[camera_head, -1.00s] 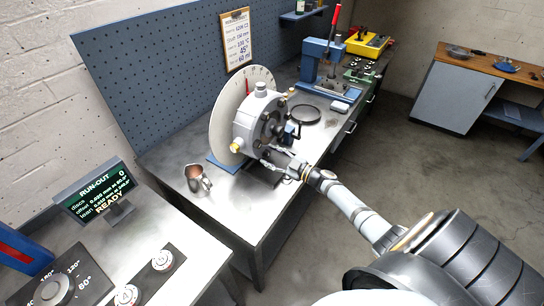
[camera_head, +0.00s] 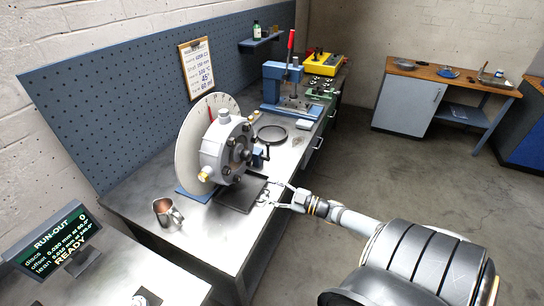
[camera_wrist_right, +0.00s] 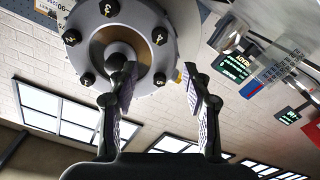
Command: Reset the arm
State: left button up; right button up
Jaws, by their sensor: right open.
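My right arm (camera_head: 355,222) comes in from the lower right. Its gripper (camera_head: 269,193) is open and empty, in front of the bench edge and to the right of the rotor housing (camera_head: 214,158). In the right wrist view the two fingers (camera_wrist_right: 160,84) stand apart, with the housing's round face and numbered bolts (camera_wrist_right: 110,8) beyond them. The housing is grey, mounted against a pale graduated disc (camera_head: 187,140). A small dark handle sticks out on its right side. My left gripper is not in view.
A metal jug (camera_head: 167,213) stands on the bench left of the housing. A dark plate (camera_head: 240,196) lies below the housing, and a black ring (camera_head: 272,134) behind it. A blue press (camera_head: 280,88) stands farther back. The run-out display (camera_head: 52,238) reads READY. The floor at right is clear.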

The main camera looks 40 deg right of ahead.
jog(key=s+d+f+m+g+h+b, duration=0.1)
jog(key=s+f+m+g+h, duration=0.3)
jog(key=f, duration=0.6)
jog(key=s+d+f+m+g+h, duration=0.1)
jog(key=s+f+h, duration=0.1)
jog(key=s+f, duration=0.65)
jog(key=s+d+f+m+g+h+b, duration=0.1)
jog(key=s+f+m+g+h, duration=0.15)
jog(key=f, duration=1.05)
jog(key=s+a+f+g, duration=0.2)
jog(key=s+a+f, duration=0.3)
jog(key=s, duration=0.3)
jog(key=s+a+f+m+g, duration=0.1)
jog(key=s+a+f+g, duration=0.2)
jog(key=s+a+f, duration=0.2)
jog(key=s+a+f+m+g+b, duration=0.1)
jog(key=s+a+f+g, duration=0.2)
jog(key=s+a+f, duration=0.3)
jog(key=s, duration=0.4)
jog(key=shift+s+a+y, duration=0.15)
jog(key=shift+s+y, duration=0.15)
jog(key=shift+y, duration=0.05)
